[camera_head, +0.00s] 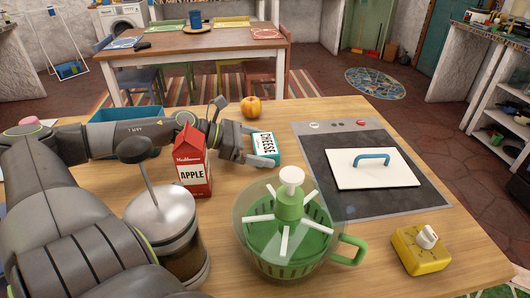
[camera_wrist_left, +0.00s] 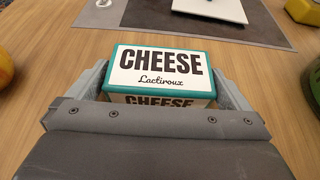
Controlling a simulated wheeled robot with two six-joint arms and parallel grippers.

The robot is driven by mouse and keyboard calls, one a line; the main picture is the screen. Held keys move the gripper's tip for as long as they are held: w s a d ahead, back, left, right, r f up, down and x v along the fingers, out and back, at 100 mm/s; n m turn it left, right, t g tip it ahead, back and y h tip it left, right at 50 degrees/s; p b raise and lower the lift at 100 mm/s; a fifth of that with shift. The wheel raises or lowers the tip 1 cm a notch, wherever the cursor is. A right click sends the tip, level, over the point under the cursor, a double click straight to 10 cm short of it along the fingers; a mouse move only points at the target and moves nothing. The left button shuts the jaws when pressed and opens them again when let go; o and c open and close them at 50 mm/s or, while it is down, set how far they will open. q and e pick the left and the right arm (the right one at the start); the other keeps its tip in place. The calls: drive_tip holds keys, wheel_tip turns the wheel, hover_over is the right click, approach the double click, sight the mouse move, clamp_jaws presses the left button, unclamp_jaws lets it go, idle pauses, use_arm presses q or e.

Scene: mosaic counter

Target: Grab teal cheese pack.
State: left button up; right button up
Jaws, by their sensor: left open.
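The teal cheese pack (camera_head: 266,148) is a white box with teal edges, lying on the wooden counter left of the hob. My left gripper (camera_head: 249,145) is open at the pack, its fingers on either side of it. In the left wrist view the pack (camera_wrist_left: 160,68) sits between the two fingers of my left gripper (camera_wrist_left: 160,88), with its label facing up. I cannot tell whether the fingers touch its sides. My right gripper does not show.
A French press (camera_head: 165,225) and a green salad spinner (camera_head: 288,235) stand in front. An orange fruit (camera_head: 251,107) lies behind the gripper.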

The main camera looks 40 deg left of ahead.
use_arm(q)
drive_tip(key=shift+c, duration=0.3)
drive_tip(key=c, duration=0.7)
drive_tip(key=shift+r, duration=0.15)
